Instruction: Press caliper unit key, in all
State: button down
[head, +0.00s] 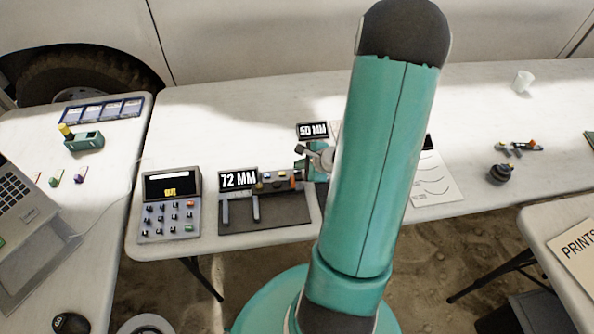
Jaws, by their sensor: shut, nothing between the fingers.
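The caliper (270,188) lies on a dark mat (285,216) on the middle table. Its display (238,179) reads "72 MM". Its two grey jaws point toward the near edge and stand apart. Small coloured keys sit along its body, including an orange one at the right end; their labels are too small to read. My gripper (307,158) is partly in view just beyond the right end of the caliper, beside my teal arm. It is shut and empty. My arm hides part of the gripper and the table behind it. Contact with a key cannot be told.
A keypad unit (169,206) stands left of the caliper. A second display (312,130) reading what looks like "60 MM" stands behind. A printed sheet (436,180), a dark knobbed object (501,174) and a white cup (522,81) are at right. The table's back left is clear.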

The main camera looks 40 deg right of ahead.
jog(key=shift+r, duration=2.5)
